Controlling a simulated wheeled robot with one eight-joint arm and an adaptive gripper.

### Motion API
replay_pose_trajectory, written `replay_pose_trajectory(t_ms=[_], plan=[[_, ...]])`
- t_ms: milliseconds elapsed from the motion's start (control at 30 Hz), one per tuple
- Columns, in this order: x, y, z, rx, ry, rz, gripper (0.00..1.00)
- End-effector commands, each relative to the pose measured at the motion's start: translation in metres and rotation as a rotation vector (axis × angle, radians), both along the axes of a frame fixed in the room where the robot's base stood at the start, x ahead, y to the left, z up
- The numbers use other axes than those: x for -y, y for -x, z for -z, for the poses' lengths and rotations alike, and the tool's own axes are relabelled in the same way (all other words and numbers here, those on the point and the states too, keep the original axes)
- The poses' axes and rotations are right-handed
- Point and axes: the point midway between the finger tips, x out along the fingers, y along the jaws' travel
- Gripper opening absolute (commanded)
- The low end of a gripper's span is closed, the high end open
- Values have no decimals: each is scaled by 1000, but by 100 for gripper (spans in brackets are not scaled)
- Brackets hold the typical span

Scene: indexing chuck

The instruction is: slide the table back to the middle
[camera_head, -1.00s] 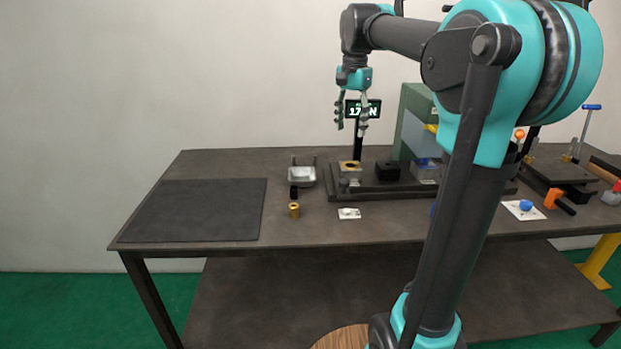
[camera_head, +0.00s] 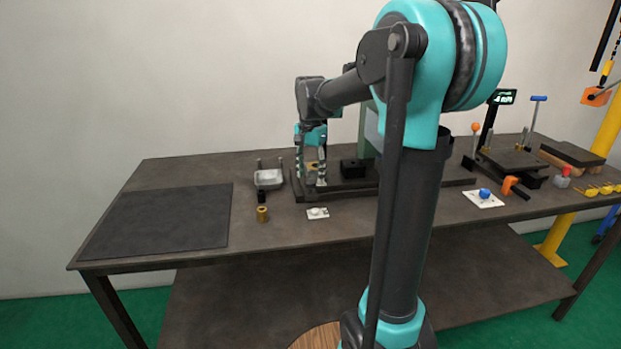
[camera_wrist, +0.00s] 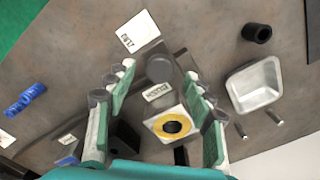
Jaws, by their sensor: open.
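The long dark slide base (camera_head: 345,190) lies along the back of the workbench. On it a light metal block with a brass-yellow ring (camera_wrist: 172,126) stands near its left end, with a black block (camera_head: 353,168) to its right. In the wrist view a round grey knob (camera_wrist: 160,68) and a small label plate (camera_wrist: 158,92) are in front of the ringed block. My gripper (camera_head: 311,182) is open and lowered there. In the wrist view its fingers (camera_wrist: 158,74) stand on either side of the knob and the ringed block, apparently apart from them. My arm hides part of the base's right side.
A metal tray (camera_head: 269,180), a black cylinder (camera_wrist: 257,32) and a brass cylinder (camera_head: 262,214) stand left of the base. A white card (camera_head: 318,213) lies in front. A blue knob (camera_head: 485,194) and a clamp fixture (camera_head: 510,160) are at right. A dark mat (camera_head: 160,220) leaves free room at left.

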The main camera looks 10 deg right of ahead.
Motion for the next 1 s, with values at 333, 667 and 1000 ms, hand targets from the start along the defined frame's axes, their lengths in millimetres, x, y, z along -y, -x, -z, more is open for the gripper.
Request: replay_pose_trajectory(t_ms=[333, 667, 1000], plan=[[0, 0, 18, 0, 0, 0, 53], [0, 0, 18, 0, 0, 0, 33], [0, 0, 18, 0, 0, 0, 0]])
